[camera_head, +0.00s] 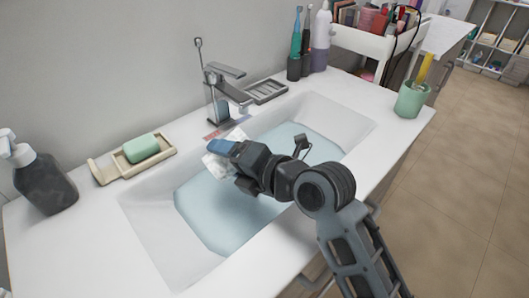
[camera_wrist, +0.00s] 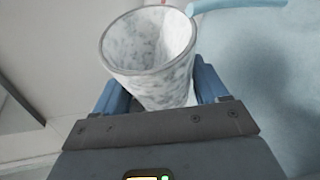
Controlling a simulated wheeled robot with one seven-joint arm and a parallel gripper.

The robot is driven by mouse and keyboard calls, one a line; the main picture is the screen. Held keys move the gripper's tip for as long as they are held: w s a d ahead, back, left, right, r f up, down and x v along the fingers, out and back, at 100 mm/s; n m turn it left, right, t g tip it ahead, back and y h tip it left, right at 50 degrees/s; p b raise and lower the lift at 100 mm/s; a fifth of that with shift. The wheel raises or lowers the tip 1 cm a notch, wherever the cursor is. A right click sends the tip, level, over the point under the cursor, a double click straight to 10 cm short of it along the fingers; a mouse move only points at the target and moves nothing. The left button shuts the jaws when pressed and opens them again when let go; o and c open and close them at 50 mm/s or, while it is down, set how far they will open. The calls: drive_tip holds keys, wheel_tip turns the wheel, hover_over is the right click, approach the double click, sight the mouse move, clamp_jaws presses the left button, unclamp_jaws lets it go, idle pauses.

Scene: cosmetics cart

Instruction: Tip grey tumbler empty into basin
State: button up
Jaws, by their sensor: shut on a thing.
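The grey tumbler (camera_wrist: 150,60) has a marbled grey-white surface and sits between the blue fingers of my gripper (camera_wrist: 165,95) in the wrist view. Its round mouth faces up-left in that view. In the head view my gripper (camera_head: 232,160) is over the basin (camera_head: 335,115), and the tumbler (camera_head: 216,167) shows as a pale patch beside the fingers, partly hidden by them. It appears tilted, but I cannot tell how far. I see nothing in the visible part of its inside. The basin has a light blue floor or water (camera_head: 225,215).
A tap (camera_head: 222,95) stands behind the basin, close to my gripper. A soap dish with green soap (camera_head: 141,148) and a dark pump bottle (camera_head: 42,180) are left. A green cup (camera_head: 411,99) is right. A light blue strip (camera_wrist: 240,5) near the tumbler's rim is unclear.

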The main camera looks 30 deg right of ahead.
drive_tip(key=shift+r+m+y, duration=0.25)
drive_tip(key=shift+m+y, duration=0.05)
idle(0.4)
drive_tip(key=shift+d, duration=0.2)
